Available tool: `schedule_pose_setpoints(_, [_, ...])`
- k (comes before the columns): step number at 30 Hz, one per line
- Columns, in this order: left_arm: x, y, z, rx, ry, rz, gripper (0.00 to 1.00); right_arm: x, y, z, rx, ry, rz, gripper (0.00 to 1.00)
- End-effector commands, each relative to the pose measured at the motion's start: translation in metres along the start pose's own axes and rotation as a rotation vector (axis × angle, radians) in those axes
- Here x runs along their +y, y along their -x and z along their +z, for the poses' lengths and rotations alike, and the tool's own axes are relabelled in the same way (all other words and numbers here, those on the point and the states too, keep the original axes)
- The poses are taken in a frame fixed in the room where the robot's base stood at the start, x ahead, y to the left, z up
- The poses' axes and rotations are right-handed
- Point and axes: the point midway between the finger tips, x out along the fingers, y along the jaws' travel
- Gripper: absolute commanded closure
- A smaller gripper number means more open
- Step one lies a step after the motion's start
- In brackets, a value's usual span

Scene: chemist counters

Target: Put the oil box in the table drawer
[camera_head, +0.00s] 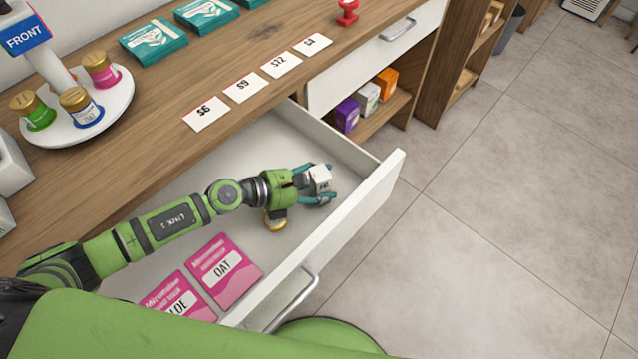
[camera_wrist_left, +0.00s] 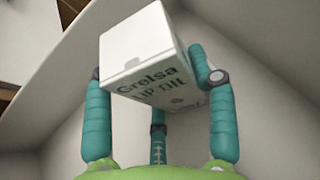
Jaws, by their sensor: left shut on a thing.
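The oil box is a small white box with dark lettering (camera_wrist_left: 140,50), held between the teal fingers of my left gripper in the left wrist view. In the head view the white box (camera_head: 320,179) shows at the end of my left arm. My left gripper (camera_head: 317,187) is shut on it, inside the outline of the open table drawer (camera_head: 362,198). I cannot tell whether the box touches the drawer floor. Two pink packets, one marked OAT (camera_head: 222,270) and one partly hidden (camera_head: 176,300), lie in the drawer's near part. My right gripper is not in view.
The counter (camera_head: 165,165) carries a round white stand (camera_head: 62,130) with small jars, price cards (camera_head: 245,87), teal boxes (camera_head: 152,42) and a red stamp (camera_head: 347,12). Purple, white and orange boxes (camera_head: 367,98) stand on a shelf beyond the drawer. Tiled floor lies clear at right.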

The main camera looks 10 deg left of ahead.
Motion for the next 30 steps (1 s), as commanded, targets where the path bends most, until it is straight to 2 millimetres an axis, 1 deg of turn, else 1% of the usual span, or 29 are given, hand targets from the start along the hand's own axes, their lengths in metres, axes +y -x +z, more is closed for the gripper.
schedule_pose_setpoints(4, [0.000,0.000,0.002,-0.001,-0.001,0.000,0.75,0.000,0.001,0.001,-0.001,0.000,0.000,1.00])
schedule_pose_setpoints(8, [0.000,-0.001,-0.003,-0.001,-0.001,0.000,0.75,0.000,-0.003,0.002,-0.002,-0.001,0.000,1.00])
schedule_pose_setpoints(9, [0.000,-0.001,-0.003,0.000,-0.001,0.000,0.39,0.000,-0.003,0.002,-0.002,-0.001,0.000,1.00])
schedule_pose_setpoints(10, [0.000,-0.001,-0.002,0.000,-0.001,0.000,0.27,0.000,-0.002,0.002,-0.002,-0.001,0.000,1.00])
schedule_pose_setpoints(11, [0.000,-0.001,-0.002,0.000,-0.001,0.000,0.19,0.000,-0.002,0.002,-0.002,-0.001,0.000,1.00])
schedule_pose_setpoints(20, [0.000,-0.001,-0.002,0.001,-0.001,0.000,0.19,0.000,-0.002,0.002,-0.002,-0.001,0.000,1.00])
schedule_pose_setpoints(24, [0.000,0.003,0.003,0.001,-0.001,0.001,0.19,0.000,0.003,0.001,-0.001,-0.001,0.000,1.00])
schedule_pose_setpoints(26, [0.001,0.010,-0.001,0.003,-0.002,0.002,0.19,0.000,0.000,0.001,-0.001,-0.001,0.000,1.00])
schedule_pose_setpoints(30, [0.001,0.037,-0.002,0.005,-0.003,0.001,0.19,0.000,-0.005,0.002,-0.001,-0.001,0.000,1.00])
